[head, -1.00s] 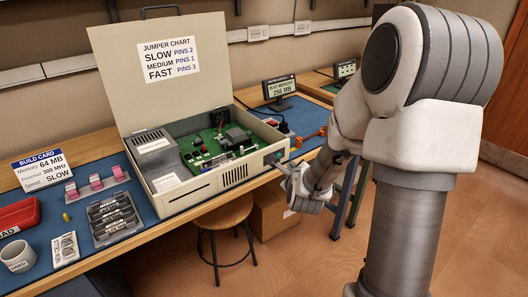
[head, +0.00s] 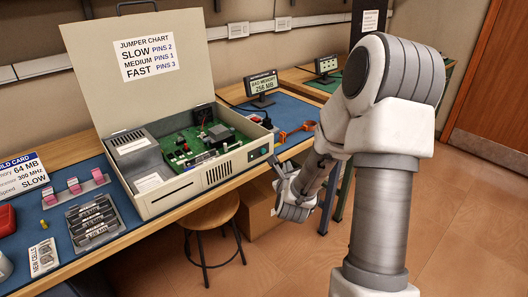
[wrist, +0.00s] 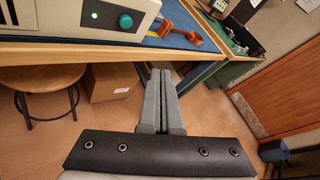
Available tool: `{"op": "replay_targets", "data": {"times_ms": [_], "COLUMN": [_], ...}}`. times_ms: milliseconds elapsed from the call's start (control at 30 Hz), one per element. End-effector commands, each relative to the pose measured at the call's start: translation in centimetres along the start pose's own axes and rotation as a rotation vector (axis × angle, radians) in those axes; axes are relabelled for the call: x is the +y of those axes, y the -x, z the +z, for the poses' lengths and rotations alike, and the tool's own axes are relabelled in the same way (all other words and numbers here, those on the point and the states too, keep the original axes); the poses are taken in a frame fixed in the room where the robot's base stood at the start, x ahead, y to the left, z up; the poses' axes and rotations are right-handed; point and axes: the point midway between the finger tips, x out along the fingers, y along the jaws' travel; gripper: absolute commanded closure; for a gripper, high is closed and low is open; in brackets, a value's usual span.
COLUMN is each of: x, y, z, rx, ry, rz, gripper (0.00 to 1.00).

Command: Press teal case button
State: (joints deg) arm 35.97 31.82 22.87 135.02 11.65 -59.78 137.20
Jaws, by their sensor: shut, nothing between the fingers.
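The beige computer case (head: 160,197) stands on the blue mat with its lid open and a green board inside. Its round teal button (head: 263,151) is at the right end of the front face. In the wrist view the teal button (wrist: 126,21) is at the upper left, beside a small lit green light (wrist: 95,15). My gripper (wrist: 161,68) is shut and empty. It hangs in front of the bench edge, lower than the button and to its right, apart from the case.
An orange tool (head: 300,129) lies on the mat right of the case. A small "BAD MEMORY 256 MB" display (head: 263,84) stands behind. A wooden stool (head: 215,212) and a cardboard box (head: 265,207) stand below the bench.

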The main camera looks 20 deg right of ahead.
Motion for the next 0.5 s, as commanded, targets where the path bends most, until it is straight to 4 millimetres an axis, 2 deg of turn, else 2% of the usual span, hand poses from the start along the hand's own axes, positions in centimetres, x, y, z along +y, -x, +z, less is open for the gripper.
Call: {"op": "replay_targets", "data": {"times_ms": [300, 500], "x": [2.5, 3.5], "y": [-3.1, -4.5], "z": [2.5, 3.2], "rx": [0.0, 0.0], "ry": [0.0, 0.001], "rz": [0.004, 0.001], "gripper": [1.0, 1.0]}}
